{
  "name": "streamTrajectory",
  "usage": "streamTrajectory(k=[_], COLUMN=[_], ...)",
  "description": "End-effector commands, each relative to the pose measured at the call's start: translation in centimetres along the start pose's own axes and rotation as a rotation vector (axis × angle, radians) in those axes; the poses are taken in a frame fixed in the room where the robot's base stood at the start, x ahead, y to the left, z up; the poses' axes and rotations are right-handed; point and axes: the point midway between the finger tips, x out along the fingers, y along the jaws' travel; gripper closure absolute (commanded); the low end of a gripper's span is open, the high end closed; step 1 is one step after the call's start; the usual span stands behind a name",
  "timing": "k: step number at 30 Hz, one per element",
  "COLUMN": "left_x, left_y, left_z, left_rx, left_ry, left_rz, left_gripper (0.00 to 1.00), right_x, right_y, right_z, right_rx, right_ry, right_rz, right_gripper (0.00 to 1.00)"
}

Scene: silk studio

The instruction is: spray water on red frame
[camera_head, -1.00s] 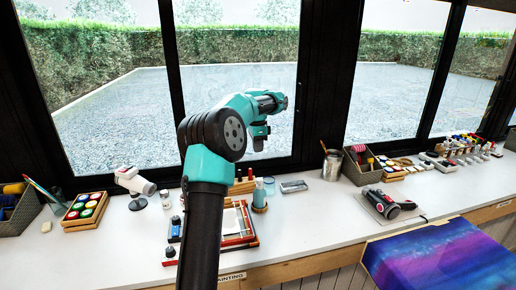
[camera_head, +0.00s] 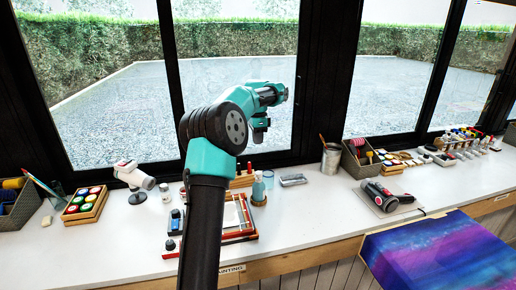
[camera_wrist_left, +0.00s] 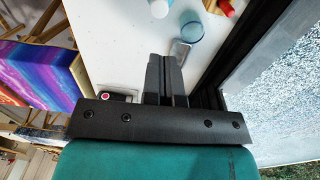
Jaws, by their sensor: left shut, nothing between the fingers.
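The red frame (camera_head: 254,235) lies flat on the white counter, partly hidden behind my left arm in the head view. My left gripper (camera_head: 259,133) is raised above the counter, apart from the bottle and frame. In the left wrist view its fingers (camera_wrist_left: 165,62) are together with nothing between them. A blue glass (camera_wrist_left: 190,28) and a grey metal case (camera_wrist_left: 179,52) lie beyond the fingertips there. My right gripper is not in view.
A metal can (camera_head: 330,160) and a grey bin (camera_head: 357,160) stand at the right. A black and red tool (camera_head: 386,194) lies on a board. A white lamp-like device (camera_head: 134,178) and paint jars (camera_head: 84,202) stand left.

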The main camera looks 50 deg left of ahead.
Motion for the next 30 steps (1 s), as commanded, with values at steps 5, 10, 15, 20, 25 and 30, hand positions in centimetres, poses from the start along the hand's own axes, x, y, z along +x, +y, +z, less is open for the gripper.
streamTrajectory(k=[5, 10, 15, 20, 25, 30], left_x=[2.5, 5.3, 8.3, 10.8, 12.5, 13.0], left_y=[0.0, 0.1, 0.1, 0.1, 0.0, 0.0], left_z=[0.1, 0.0, 0.1, 0.0, 0.0, 0.0], left_rx=[0.0, 0.0, -0.001, 0.0, 0.0, 0.0], left_ry=[-0.002, -0.002, -0.003, -0.002, -0.001, 0.0], left_rz=[0.003, 0.003, 0.004, 0.002, 0.001, 0.0], left_gripper=[1.0, 1.0, 1.0, 1.0, 1.0, 1.0], right_x=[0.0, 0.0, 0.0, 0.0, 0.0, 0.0], right_y=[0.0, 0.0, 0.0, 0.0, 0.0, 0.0], right_z=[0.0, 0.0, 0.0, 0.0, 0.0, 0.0], right_rx=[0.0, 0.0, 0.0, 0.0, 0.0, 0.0], right_ry=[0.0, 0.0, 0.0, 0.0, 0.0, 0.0], right_rz=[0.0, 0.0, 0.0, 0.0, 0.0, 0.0], right_gripper=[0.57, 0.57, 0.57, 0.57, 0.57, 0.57])
